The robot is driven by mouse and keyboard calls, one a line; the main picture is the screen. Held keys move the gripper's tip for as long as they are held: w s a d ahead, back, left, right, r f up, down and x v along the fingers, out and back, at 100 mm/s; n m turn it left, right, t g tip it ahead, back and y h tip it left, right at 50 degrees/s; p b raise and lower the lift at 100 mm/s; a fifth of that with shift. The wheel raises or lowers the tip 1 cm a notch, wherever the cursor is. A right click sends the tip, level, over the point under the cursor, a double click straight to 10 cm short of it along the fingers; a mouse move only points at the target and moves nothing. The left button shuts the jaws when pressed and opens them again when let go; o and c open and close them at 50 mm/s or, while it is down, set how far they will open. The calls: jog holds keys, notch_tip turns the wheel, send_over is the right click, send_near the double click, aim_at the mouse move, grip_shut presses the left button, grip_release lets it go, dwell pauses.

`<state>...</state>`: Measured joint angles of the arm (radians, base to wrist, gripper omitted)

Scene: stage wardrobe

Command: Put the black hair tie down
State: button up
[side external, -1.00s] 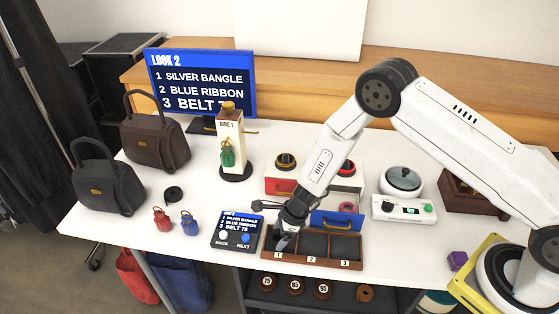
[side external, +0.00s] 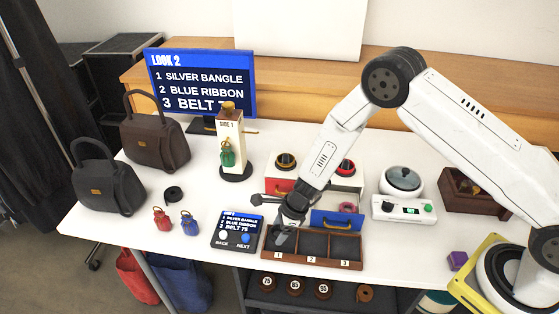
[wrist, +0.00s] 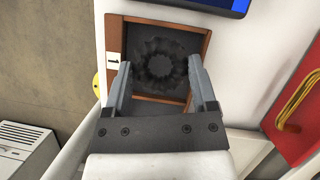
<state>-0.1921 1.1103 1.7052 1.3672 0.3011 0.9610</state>
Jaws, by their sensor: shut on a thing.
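The black hair tie (wrist: 160,67) is a dark ruffled ring in the wrist view. It lies between the two fingers of my gripper (wrist: 159,75), which is shut on it. The ring is within the outline of compartment 1 of the brown wooden tray (wrist: 116,32); I cannot tell if it touches the floor. In the side view my gripper (side external: 283,238) points down into compartment 1, at the left end of the tray (side external: 312,263). The hair tie cannot be made out there. Compartments 2 and 3 look empty.
A small panel with BACK and NEXT buttons (side external: 238,231) is just left of the tray. A blue drawer front (side external: 335,221) and a red one (side external: 280,187) are close behind. A screen (side external: 203,84) lists LOOK 2. Two dark handbags stand at left.

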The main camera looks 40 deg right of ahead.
jog(key=s+d+r, duration=0.3)
jog(key=s+r, duration=0.7)
jog(key=s, duration=0.3)
jog(key=shift+s+d+r, duration=0.2)
jog(key=shift+s+r, duration=0.1)
jog(key=shift+r, duration=0.05)
jog(key=shift+d, duration=0.1)
dwell(0.3)
jog(key=d+r+m+t+h, duration=0.1)
jog(key=d+m, duration=0.3)
jog(key=d, duration=0.9)
jog(key=shift+s+d+r, duration=0.15)
jog(key=shift+s, duration=0.15)
